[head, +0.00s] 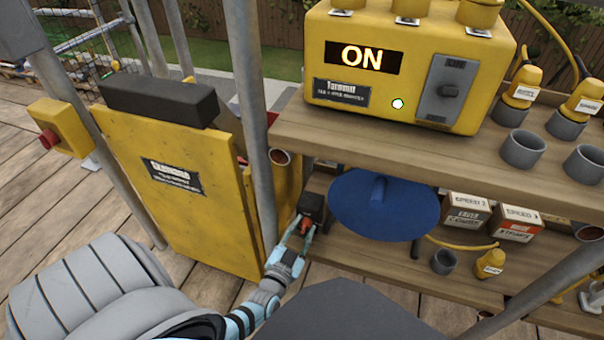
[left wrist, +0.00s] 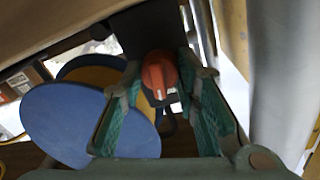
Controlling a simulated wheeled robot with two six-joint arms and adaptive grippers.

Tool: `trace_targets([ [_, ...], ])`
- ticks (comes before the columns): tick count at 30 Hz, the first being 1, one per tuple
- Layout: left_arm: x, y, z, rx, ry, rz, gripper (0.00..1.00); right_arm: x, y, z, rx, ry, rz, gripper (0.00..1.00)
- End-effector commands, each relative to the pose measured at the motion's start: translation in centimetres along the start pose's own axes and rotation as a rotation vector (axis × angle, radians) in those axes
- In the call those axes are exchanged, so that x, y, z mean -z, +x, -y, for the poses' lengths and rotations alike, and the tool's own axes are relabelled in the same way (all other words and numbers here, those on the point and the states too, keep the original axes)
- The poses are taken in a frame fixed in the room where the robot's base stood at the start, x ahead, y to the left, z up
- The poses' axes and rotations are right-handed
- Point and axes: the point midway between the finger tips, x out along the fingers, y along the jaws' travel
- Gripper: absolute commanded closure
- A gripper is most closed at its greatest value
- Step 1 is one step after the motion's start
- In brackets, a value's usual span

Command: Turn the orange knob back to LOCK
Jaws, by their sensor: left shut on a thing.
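The orange knob (left wrist: 158,75) sits on a dark box (head: 312,204) beside the grey post, below the upper shelf. In the left wrist view the knob lies between the two green-padded fingers of my left gripper (left wrist: 165,95), which is shut on it. In the head view my left gripper (head: 297,240) reaches up to the box from below, and the knob shows only as a small orange patch between the fingertips. Any LOCK marking is hidden or too small to read. My right gripper is not in view.
A yellow unit with a lit ON display (head: 365,57) stands on the upper shelf (head: 400,150). A blue disc (head: 384,215) is close right of the knob. A grey post (head: 258,130) and a yellow cabinet (head: 185,215) stand left.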

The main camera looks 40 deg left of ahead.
Motion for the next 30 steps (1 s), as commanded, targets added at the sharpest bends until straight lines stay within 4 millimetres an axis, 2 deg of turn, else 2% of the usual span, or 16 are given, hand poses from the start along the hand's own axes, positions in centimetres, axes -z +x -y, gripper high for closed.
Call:
trace_targets([
  [11,0.3,0.0,0.1,-0.005,0.335,0.026,0.99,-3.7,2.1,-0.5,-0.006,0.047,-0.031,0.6],
  [30,0.3,0.0,-0.1,-0.011,0.941,0.066,0.99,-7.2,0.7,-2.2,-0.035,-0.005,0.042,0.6],
])
